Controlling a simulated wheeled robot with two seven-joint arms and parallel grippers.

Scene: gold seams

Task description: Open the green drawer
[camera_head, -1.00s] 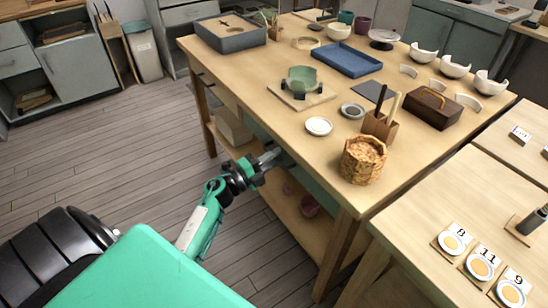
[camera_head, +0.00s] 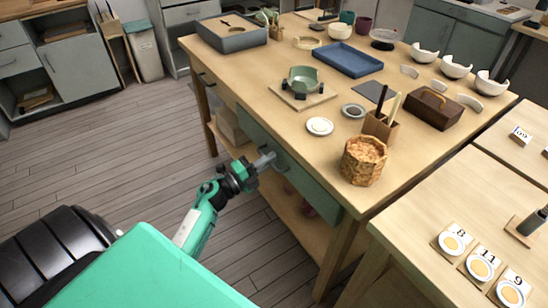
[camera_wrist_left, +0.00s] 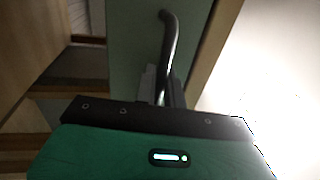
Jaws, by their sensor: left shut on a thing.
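The green drawer (camera_head: 312,186) is in the side of the wooden workbench, under its top. Its front stands out a little from the bench, so it looks partly open. My left gripper (camera_head: 271,160) is at the drawer front and shut on its handle. In the left wrist view the dark curved handle (camera_wrist_left: 170,42) runs down between the fingers of my left gripper (camera_wrist_left: 162,84), with the green drawer front (camera_wrist_left: 135,45) behind it. The drawer's inside is hidden from both views. My right gripper is not in view.
The wooden workbench (camera_head: 225,85) carries a woven basket (camera_head: 363,163), a small white dish (camera_head: 320,126), a blue tray (camera_head: 347,60) and several bowls. A second table (camera_head: 405,215) with numbered plates is at the right. The plank floor (camera_head: 110,165) to the left is clear.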

